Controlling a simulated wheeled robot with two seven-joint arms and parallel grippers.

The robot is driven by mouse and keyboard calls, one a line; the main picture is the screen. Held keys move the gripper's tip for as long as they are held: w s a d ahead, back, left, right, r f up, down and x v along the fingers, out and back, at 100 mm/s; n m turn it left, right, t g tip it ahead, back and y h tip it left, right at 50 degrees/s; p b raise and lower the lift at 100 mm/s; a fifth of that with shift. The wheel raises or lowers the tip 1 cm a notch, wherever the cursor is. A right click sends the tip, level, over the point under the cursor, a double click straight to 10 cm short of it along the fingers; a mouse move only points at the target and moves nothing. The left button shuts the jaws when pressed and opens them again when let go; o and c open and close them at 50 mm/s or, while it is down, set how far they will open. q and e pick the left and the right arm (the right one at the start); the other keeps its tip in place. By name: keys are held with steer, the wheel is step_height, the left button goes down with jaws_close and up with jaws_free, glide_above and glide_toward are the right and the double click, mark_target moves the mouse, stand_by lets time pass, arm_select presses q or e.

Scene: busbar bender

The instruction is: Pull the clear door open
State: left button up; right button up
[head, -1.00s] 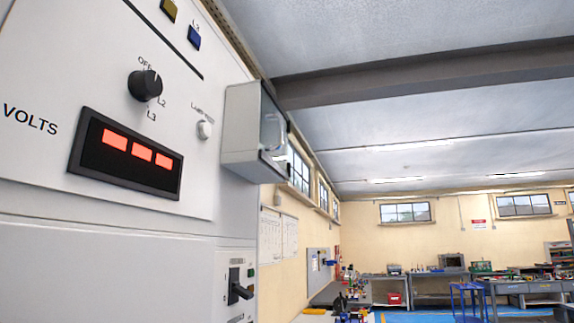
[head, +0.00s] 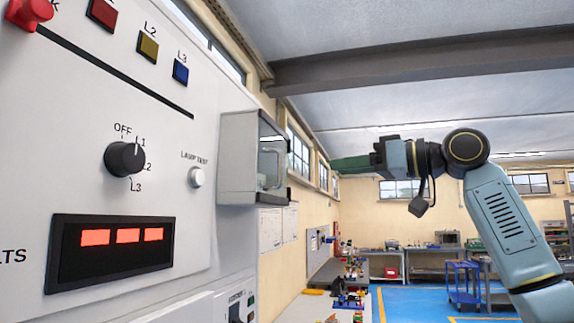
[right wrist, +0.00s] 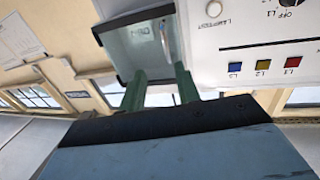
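The clear door (head: 272,160) is the transparent front of a light grey box (head: 238,158) that stands out from the white panel. It looks shut, with a pale handle on it. In the right wrist view, the clear door (right wrist: 140,48) and its handle (right wrist: 164,40) show upside down just beyond the fingers. My right gripper (head: 334,163) is to the right of the box in the head view, apart from it, with its green fingers pointing at the door. In the right wrist view, my right gripper (right wrist: 160,72) is open with an empty gap. My left gripper is not in view.
The panel carries a black rotary knob (head: 125,159), a lamp test button (head: 196,177), a red-lit volts display (head: 112,250) and a red knob (head: 28,12). A blue cart (head: 462,284) and workbenches stand far back. The air around my right gripper is free.

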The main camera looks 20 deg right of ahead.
steer(key=r+p+x, duration=0.1)
steer(key=p+x, duration=0.3)
steer(key=x, duration=0.8)
steer(key=shift+a, duration=0.6)
steer(key=shift+r, duration=0.1)
jaws_close()
